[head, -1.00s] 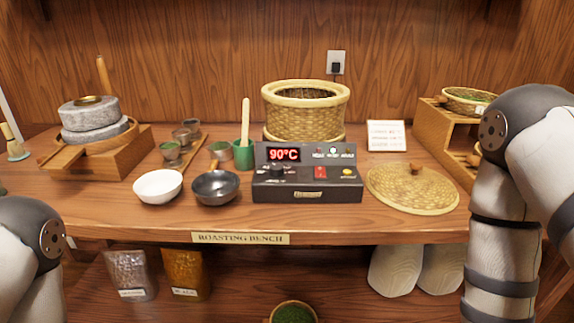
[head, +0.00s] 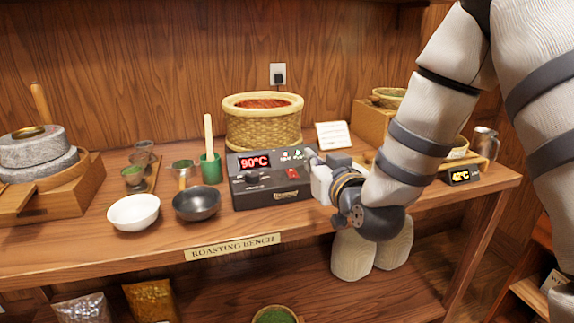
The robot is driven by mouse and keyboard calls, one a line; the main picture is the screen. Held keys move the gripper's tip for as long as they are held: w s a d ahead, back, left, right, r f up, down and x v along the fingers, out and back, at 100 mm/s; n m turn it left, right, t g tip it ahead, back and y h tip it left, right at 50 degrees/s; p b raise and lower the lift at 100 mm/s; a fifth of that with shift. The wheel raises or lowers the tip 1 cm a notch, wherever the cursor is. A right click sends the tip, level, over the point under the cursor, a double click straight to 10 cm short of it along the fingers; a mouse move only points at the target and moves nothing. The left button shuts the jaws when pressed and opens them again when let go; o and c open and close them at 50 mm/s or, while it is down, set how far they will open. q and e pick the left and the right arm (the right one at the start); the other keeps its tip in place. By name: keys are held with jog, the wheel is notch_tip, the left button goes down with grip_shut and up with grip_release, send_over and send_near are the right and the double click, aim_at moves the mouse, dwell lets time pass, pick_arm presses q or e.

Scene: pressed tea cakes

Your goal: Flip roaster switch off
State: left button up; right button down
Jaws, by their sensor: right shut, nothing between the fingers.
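The roaster's dark control box (head: 262,196) stands on the bench with its display reading 90°C. Its red switch (head: 292,172) is visible on the front panel, at the right; I cannot tell its position. The woven roaster basket (head: 262,128) stands behind the box. My right gripper (head: 314,165) is at the right end of the control box, close to the red switch. Its fingers are shut and empty, and small in view; I cannot tell whether they touch the box. My left gripper is out of view.
A black bowl (head: 197,204) and a white bowl (head: 134,212) stand left of the box. A green cup (head: 210,168) with a pestle is behind them. A stone mill (head: 38,150) is at far left. My right arm covers the bench right of the box.

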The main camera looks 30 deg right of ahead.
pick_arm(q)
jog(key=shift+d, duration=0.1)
pick_arm(e)
jog(key=shift+d+f, duration=0.1)
jog(key=shift+d, duration=0.05)
send_over(297, 175)
jog(key=shift+s+f+b, duration=0.1)
jog(key=shift+f+b, duration=0.2)
jog(key=shift+f, duration=0.65)
notch_tip(297, 175, down, 3)
jog(key=shift+r, duration=0.15)
jog(key=shift+f, duration=0.35)
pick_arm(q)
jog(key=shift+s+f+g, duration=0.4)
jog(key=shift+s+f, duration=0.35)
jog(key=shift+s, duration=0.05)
